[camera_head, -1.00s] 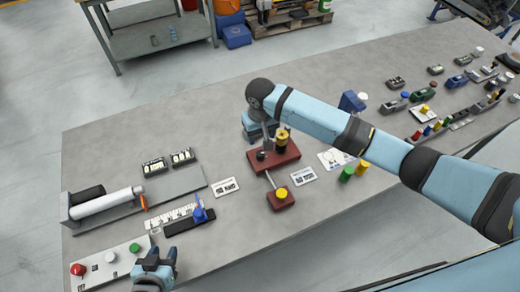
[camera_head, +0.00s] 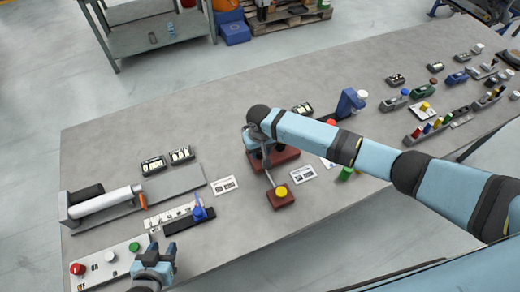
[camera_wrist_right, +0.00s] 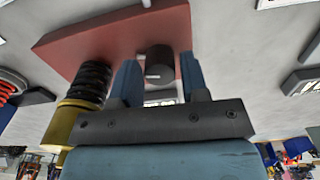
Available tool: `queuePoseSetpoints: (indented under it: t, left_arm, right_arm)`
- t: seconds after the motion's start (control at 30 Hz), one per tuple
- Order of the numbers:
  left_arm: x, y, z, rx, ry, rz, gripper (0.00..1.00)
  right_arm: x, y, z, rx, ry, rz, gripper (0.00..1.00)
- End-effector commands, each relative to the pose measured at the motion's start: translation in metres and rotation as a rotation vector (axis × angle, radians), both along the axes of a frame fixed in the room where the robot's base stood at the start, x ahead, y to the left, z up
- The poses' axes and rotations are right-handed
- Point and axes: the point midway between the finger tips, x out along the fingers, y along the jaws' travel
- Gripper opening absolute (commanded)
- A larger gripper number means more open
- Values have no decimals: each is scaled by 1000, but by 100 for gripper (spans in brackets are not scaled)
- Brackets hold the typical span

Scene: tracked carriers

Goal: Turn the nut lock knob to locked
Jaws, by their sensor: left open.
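A dark round knob (camera_wrist_right: 160,62) with a white mark stands on a red block (camera_wrist_right: 70,42) in the right wrist view. My right gripper (camera_wrist_right: 160,80) is open, with one blue finger on each side of the knob and small gaps between. In the head view the red block (camera_head: 287,156) shows beneath my right gripper (camera_head: 262,150), whose wrist hides the knob. A black threaded post with a brass-coloured part (camera_wrist_right: 62,125) stands beside the left finger. My left gripper (camera_head: 155,256) is open and empty near the table's front left edge.
A rod runs from the red block to a smaller red block with a yellow knob (camera_head: 281,191). Label cards (camera_head: 303,174) lie on the grey table (camera_head: 110,150). A green cylinder (camera_head: 345,173) stands to the right. A button panel (camera_head: 95,266) lies front left.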

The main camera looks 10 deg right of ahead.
Motion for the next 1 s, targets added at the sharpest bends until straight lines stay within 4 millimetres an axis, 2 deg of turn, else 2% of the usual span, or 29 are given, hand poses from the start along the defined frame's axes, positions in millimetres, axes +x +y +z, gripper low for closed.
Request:
queuePoseSetpoints:
  t: [0.03,0.13,0.3,0.6,0.93,0.97,1.0]
  left_arm:
    - [-1,0,0,0,1,0,43]
    - [-1,0,-1,0,2,0,43]
    - [-1,0,-1,0,2,0,43]
    - [-1,0,-1,0,2,0,43]
    - [1,0,1,0,-2,0,43]
    - [1,0,1,0,-2,0,43]
    - [1,0,1,0,-2,0,43]
  right_arm:
    - [0,0,0,0,0,0,29]
    - [0,0,0,0,0,0,8]
    - [0,0,0,1,0,28,8]
    - [0,0,0,1,0,246,8]
    - [0,0,0,0,0,265,8]
    - [0,0,0,0,0,265,38]
    - [0,0,0,0,0,264,47]
